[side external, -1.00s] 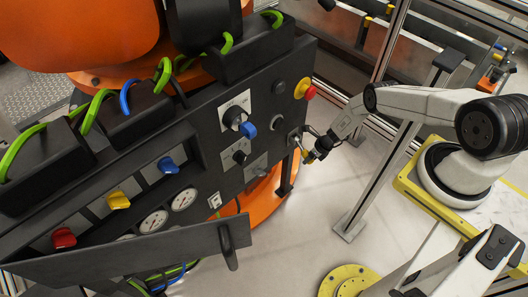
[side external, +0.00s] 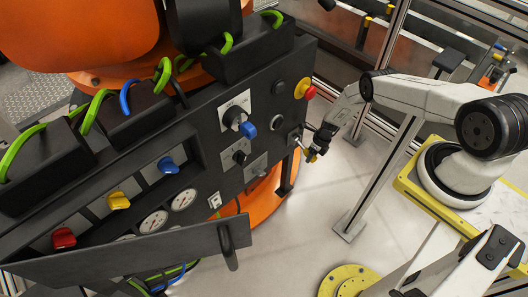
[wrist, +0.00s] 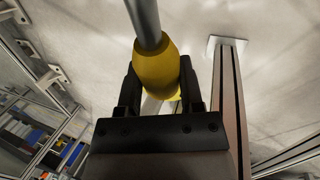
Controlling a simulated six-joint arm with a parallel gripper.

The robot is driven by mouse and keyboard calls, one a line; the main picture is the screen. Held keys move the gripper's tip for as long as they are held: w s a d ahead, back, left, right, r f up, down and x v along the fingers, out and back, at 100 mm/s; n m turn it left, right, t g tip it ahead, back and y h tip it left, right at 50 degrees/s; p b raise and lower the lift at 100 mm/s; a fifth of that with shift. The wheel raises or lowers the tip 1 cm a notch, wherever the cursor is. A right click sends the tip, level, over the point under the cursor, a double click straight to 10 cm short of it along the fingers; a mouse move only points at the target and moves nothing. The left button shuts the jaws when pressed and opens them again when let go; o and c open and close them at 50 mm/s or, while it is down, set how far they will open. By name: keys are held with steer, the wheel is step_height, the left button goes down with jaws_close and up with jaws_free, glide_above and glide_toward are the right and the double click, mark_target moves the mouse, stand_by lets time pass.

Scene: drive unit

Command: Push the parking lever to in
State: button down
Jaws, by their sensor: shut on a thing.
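The parking lever shows in the wrist view as a grey metal rod with a yellow knob (wrist: 154,66). The knob sits between the two black fingers of my gripper (wrist: 159,72), which is shut on it. In the side view my gripper (side external: 314,150) is at the right edge of the dark panel, below the red emergency button. The lever's yellow end (side external: 312,157) is small there and partly hidden by the fingers. The rod's mount on the panel is hard to make out.
The dark control panel (side external: 205,130) carries a blue rotary knob (side external: 248,130), a red button on yellow (side external: 304,91) and several coloured valve handles. An open flap (side external: 130,257) hangs at the lower left. A metal post (side external: 378,180) stands right of my gripper.

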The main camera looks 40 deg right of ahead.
steer(key=shift+a, duration=0.1)
steer(key=shift+c, duration=1.2)
jaws_free()
steer(key=shift+r, duration=0.15)
steer(key=v, duration=0.7)
steer(key=shift+r, duration=0.25)
